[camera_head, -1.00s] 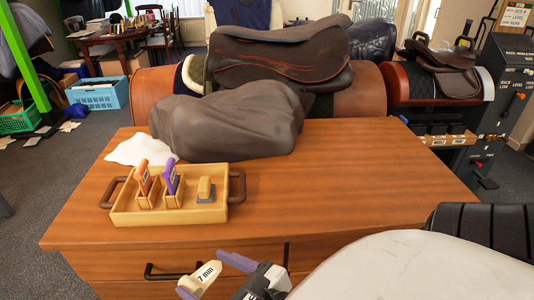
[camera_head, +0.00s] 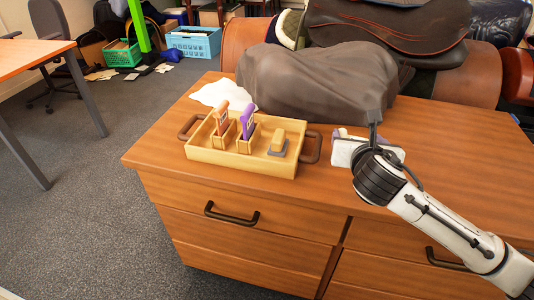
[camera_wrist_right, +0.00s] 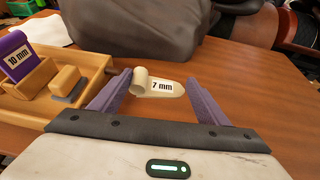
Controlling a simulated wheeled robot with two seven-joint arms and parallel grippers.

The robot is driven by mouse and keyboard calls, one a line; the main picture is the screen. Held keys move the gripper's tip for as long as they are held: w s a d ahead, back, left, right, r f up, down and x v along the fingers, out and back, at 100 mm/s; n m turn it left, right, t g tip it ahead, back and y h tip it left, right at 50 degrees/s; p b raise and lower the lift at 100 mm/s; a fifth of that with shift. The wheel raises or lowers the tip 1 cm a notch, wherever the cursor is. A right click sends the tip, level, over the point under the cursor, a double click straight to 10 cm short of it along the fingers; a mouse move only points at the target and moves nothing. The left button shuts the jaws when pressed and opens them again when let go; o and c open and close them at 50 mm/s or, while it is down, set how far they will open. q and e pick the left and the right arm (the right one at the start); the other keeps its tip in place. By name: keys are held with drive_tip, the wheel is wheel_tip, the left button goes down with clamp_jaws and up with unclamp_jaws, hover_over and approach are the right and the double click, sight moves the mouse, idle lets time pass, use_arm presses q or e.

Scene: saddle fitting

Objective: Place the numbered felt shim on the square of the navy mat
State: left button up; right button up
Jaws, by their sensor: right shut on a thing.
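The cream felt shim (camera_wrist_right: 160,87), marked 7 mm, lies between the two purple fingers of my right gripper (camera_wrist_right: 158,84) in the right wrist view. My left gripper is not in view.
A wooden tray (camera_head: 232,160) holds an orange-brown shim (camera_head: 221,119), a purple 10 mm shim (camera_head: 247,122) and a wood-handled block (camera_head: 278,143). A grey-brown cover (camera_head: 320,80) lies behind. The cabinet top (camera_head: 460,140) is clear at the right.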

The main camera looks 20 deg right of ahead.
drive_tip(key=shift+w+d+r+m+h, duration=0.4)
drive_tip(key=shift+w+d+r, duration=0.35)
drive_tip(key=shift+d, duration=0.2)
drive_tip(key=shift+g, duration=0.3)
wheel_tip(320, 180, down, 6)
drive_tip(key=shift+s+r+b, duration=0.1)
drive_tip(key=shift+b, duration=0.85)
wheel_tip(320, 180, down, 4)
drive_tip(key=shift+f+b, duration=0.15)
drive_tip(key=shift+b, duration=0.55)
drive_tip(key=o, duration=1)
drive_tip(key=shift+o, duration=0.2)
